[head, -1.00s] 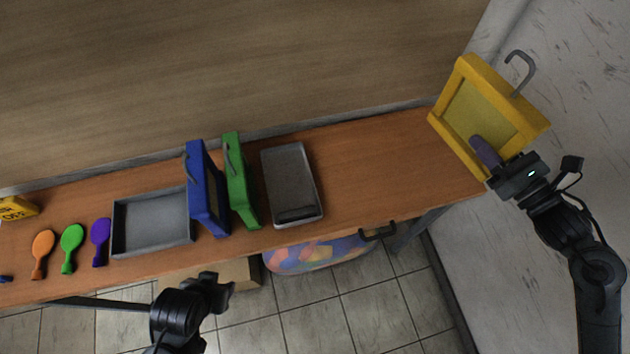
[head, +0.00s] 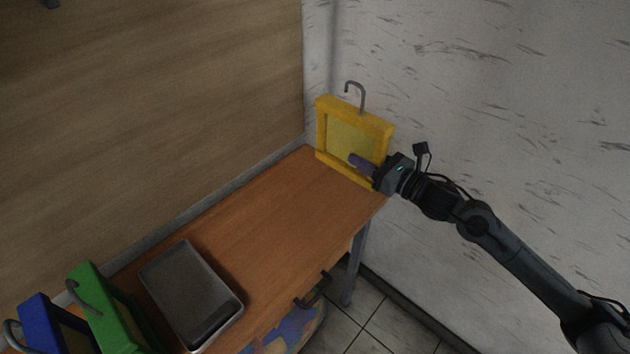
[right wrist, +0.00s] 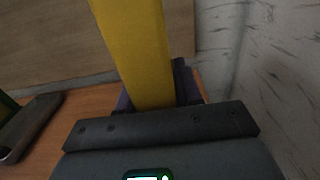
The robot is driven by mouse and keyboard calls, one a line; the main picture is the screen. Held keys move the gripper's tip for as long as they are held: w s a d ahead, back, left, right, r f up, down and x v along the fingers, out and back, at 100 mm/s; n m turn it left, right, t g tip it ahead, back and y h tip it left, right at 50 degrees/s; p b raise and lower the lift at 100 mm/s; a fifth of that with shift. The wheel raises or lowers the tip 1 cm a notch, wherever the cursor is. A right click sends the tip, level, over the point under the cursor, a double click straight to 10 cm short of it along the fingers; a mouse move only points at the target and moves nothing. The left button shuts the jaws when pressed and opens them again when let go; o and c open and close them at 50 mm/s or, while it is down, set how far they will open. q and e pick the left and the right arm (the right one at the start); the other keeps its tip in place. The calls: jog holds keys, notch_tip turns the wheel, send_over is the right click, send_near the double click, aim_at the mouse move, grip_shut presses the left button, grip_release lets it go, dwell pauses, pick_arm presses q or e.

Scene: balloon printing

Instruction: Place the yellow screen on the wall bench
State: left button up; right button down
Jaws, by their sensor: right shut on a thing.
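The yellow screen (head: 376,126) is a yellow frame with a dull yellow mesh and a grey hook on top. It stands roughly upright at the right end of the wooden wall bench (head: 300,200), near the white wall. My right gripper (head: 366,166) is shut on the lower part of its frame. In the right wrist view the yellow frame bar (right wrist: 140,50) sits between the fingers. I cannot tell whether its lower edge touches the bench. My left gripper is not in view.
A green screen (head: 95,300), a blue screen (head: 42,318) and a grey tray (head: 190,290) stand at the bench's left part. The bench between tray and yellow screen is clear. White wall (head: 500,90) is close on the right; a dark handle (head: 312,290) sticks out in front.

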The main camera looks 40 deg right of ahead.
aim_at(316, 154)
jog(key=w+a+f, duration=0.1)
jog(key=w, duration=0.2)
jog(key=w+a+f+b, duration=0.1)
jog(key=w+f, duration=0.1)
jog(key=w, duration=0.1)
jog(key=w+a+f, duration=0.1)
jog(key=w+f, duration=0.1)
jog(key=shift+w+a+f, duration=0.1)
jog(key=shift+w+f, duration=0.15)
jog(key=shift+w, duration=0.15)
jog(key=shift+f+b, duration=0.3)
jog(key=shift+f, duration=0.15)
jog(key=shift+f+b, duration=0.35)
jog(key=shift+f, duration=1.25)
jog(key=shift+f, duration=0.15)
jog(key=c, duration=0.8)
grip_release()
jog(key=shift+o, duration=0.2)
